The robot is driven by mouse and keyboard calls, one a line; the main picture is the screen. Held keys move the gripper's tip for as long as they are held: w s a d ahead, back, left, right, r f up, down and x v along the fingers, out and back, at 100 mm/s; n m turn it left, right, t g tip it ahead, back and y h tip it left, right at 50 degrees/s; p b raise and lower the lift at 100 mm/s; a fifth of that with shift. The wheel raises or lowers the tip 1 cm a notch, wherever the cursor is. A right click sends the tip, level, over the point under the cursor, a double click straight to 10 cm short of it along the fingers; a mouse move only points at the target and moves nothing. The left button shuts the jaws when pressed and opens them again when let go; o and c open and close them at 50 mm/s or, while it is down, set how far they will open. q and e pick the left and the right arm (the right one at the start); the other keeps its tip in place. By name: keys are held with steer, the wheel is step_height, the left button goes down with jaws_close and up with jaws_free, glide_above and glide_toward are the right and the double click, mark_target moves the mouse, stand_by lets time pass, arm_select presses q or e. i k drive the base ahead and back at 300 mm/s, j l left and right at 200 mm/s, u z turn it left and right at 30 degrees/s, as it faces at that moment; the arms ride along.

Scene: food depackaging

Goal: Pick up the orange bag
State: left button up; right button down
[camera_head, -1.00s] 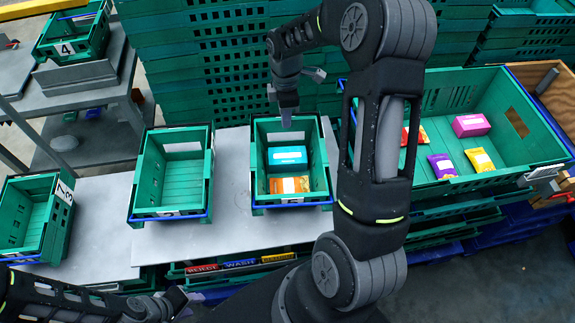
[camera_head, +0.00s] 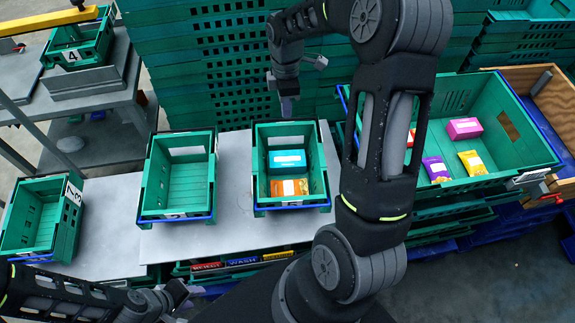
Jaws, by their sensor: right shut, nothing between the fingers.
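An orange bag (camera_head: 289,188) with a pale label lies in the near part of the middle green crate (camera_head: 320,178). A blue box (camera_head: 287,160) lies behind it in the same crate. My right gripper (camera_head: 286,106) is shut and empty, pointing down just beyond the crate's far rim, apart from the bag. My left gripper (camera_head: 182,297) is low at the bottom left, far from the bag; its finger opening cannot be made out.
An empty green crate (camera_head: 150,200) stands left of the middle one. A large green crate (camera_head: 520,177) at right holds a yellow bag (camera_head: 472,163), a purple bag (camera_head: 437,169), a pink box (camera_head: 464,128) and a red item partly hidden by my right arm. Stacked crates (camera_head: 190,60) rise behind.

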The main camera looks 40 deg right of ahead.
mark_target(289, 188)
steer(key=k, duration=1)
